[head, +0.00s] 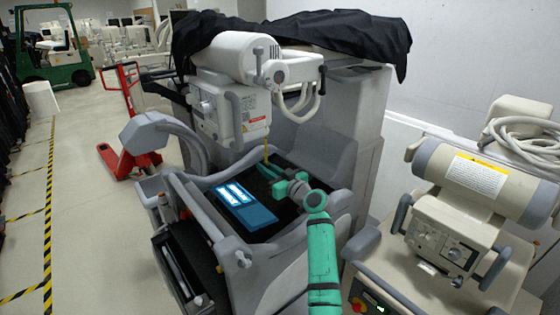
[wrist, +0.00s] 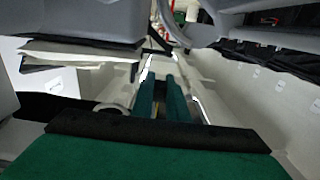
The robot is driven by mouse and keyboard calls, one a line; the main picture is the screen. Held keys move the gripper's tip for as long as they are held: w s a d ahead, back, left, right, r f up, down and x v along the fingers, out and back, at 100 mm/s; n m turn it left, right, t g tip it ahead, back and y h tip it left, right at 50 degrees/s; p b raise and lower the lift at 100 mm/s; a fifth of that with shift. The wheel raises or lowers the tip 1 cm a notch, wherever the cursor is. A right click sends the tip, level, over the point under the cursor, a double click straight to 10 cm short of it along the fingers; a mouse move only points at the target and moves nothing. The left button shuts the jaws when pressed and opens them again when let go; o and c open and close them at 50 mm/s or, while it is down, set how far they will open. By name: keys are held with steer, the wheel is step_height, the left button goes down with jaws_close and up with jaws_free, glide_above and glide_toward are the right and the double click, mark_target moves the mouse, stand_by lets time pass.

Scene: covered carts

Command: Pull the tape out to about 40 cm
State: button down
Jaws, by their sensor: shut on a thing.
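The tape is a thin yellow strip (head: 266,150) that hangs below the grey-white tube head (head: 232,105) of the covered cart. My gripper (head: 262,168) is at the strip's lower end, with its green fingers shut on it, above the cart's dark top. In the wrist view the two green fingers (wrist: 162,85) lie close together and point away from the camera. The tape itself cannot be made out there, and the exact grip at the fingertips is too small to see.
A blue-lit panel (head: 245,205) lies on the cart top, left of my gripper. The cart's grey side wall (head: 325,160) rises to the right. A black cover (head: 330,32) drapes the cart's top. A second beige cart (head: 440,240) stands at the right. Open floor lies at the left.

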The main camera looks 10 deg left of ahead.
steer(key=shift+f, duration=0.2)
steer(key=c, duration=1.7)
jaws_free()
steer(key=shift+r, duration=0.1)
steer(key=v, duration=1)
steer(key=shift+s+d, duration=0.2)
steer(key=shift+s, duration=0.1)
